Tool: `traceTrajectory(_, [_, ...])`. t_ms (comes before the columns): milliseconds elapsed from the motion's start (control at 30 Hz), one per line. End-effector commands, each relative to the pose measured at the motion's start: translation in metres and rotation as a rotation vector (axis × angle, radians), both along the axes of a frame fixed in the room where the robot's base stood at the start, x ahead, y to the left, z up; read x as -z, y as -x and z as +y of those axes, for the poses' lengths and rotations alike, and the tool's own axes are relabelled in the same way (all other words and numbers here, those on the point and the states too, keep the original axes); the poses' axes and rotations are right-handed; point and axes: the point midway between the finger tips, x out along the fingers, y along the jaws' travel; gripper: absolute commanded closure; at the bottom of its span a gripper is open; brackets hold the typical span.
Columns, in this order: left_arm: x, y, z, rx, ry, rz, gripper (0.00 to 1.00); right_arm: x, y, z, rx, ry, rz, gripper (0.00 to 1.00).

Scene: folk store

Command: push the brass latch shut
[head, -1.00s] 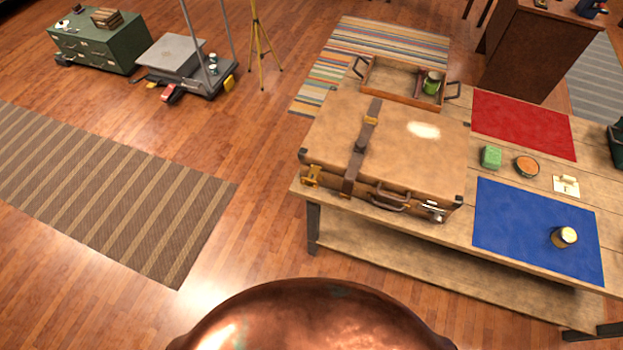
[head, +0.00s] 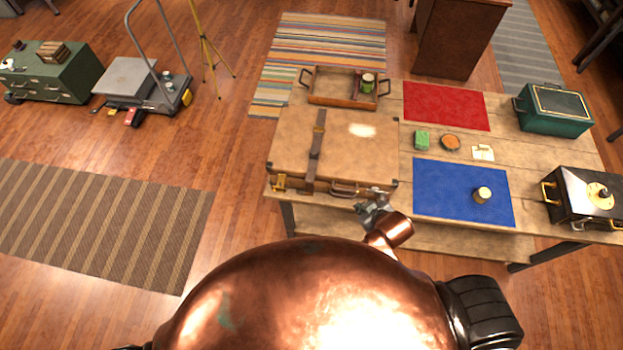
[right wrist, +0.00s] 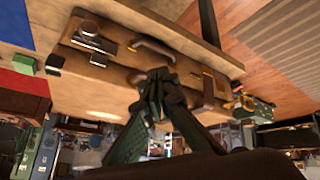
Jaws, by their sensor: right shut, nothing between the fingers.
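The brown suitcase (head: 350,145) lies flat on the wooden table, with a leather strap (head: 316,155) across it. The brass latch (head: 278,182) is at the left end of its front side. It also shows in the right wrist view (right wrist: 238,101), but too small to tell how far its flap stands out. My right gripper (head: 372,208) is shut and empty, in front of the suitcase's right front corner, to the right of the handle (head: 345,189). My left gripper is out of view.
A wooden tray (head: 340,101) stands behind the suitcase. A blue mat (head: 440,185) with a jar (head: 482,194), a red mat (head: 440,104), a green box (head: 555,110) and a black box (head: 588,200) are to the right. Left of the table is open floor.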

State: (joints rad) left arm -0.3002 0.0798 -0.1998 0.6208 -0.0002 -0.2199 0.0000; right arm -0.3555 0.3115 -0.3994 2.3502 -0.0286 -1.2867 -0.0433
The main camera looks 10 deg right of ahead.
Motion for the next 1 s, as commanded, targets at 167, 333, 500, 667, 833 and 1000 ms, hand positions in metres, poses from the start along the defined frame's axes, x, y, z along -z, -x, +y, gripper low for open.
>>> traceTrajectory(167, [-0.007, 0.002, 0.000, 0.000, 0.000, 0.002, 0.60, -0.066, -0.054, 0.123, -0.478, 0.093, -0.288, 1.00])
traceTrajectory(333, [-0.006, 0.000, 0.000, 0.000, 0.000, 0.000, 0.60, -0.070, -0.051, 0.183, -0.761, 0.151, -0.417, 1.00])
traceTrajectory(500, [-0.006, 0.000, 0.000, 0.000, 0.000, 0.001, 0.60, -0.066, -0.045, 0.201, -0.868, 0.171, -0.457, 1.00])
traceTrajectory(667, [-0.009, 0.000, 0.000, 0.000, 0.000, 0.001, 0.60, -0.059, -0.053, 0.210, -0.873, 0.169, -0.461, 1.00])
traceTrajectory(833, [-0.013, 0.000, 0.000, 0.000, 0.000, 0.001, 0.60, -0.043, -0.073, 0.228, -0.872, 0.169, -0.460, 1.00])
traceTrajectory(1000, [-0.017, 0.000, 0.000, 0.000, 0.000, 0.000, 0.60, -0.023, -0.096, 0.247, -0.872, 0.169, -0.460, 1.00])
